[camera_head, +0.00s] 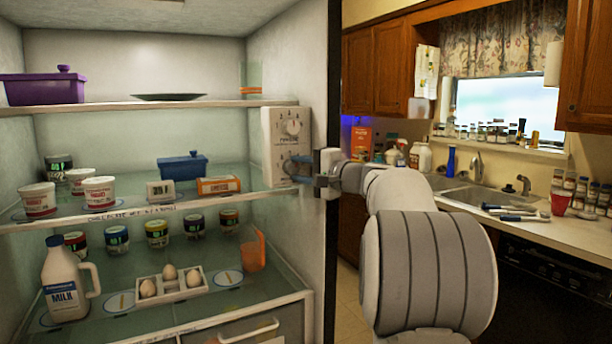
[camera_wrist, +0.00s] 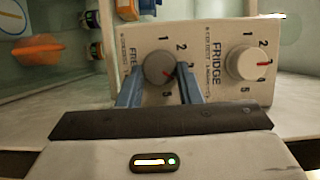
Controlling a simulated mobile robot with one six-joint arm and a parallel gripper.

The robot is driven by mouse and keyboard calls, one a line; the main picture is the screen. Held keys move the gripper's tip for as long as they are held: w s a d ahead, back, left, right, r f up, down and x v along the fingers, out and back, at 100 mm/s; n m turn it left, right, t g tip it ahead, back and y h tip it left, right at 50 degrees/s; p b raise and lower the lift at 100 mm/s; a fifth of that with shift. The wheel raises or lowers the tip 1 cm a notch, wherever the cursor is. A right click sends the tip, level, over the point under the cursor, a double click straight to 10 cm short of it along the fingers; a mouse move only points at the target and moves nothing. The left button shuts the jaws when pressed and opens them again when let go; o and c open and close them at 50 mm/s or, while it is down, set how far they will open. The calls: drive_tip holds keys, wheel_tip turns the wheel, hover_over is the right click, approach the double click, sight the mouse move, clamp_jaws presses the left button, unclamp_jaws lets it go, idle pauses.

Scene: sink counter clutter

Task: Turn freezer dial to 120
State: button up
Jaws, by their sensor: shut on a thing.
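The control panel (camera_head: 272,120) is a pale box on the fridge's right inner wall. In the wrist view its grey freezer dial (camera_wrist: 157,66) sits left of the white fridge dial (camera_wrist: 247,63). My gripper (camera_wrist: 160,82) is shut on the freezer dial, one blue finger on each side. The freezer dial's red mark lies on its right side, pointing right and slightly down toward a finger. That finger hides some of the numbers. The fridge dial's red mark points right, toward 3. In the head view my gripper (camera_head: 300,172) reaches the lower part of the panel.
Shelves left of the panel hold a blue box (camera_head: 183,166), an orange carton (camera_head: 218,185), several jars, an egg tray (camera_head: 171,287) and a milk jug (camera_head: 70,280). The fridge's right edge stands close beside my arm. A sink counter (camera_head: 470,200) is at the right.

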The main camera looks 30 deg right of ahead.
drive_tip(key=shift+a+f, duration=0.15)
drive_tip(key=shift+f, duration=0.1)
idle(0.3)
drive_tip(key=o, duration=0.8)
drive_tip(key=shift+a, duration=0.15)
drive_tip(key=shift+o, duration=0.9)
drive_tip(key=shift+r, duration=0.15)
drive_tip(key=b+v, duration=0.1)
drive_tip(key=v, duration=0.7)
drive_tip(key=shift+w, duration=0.1)
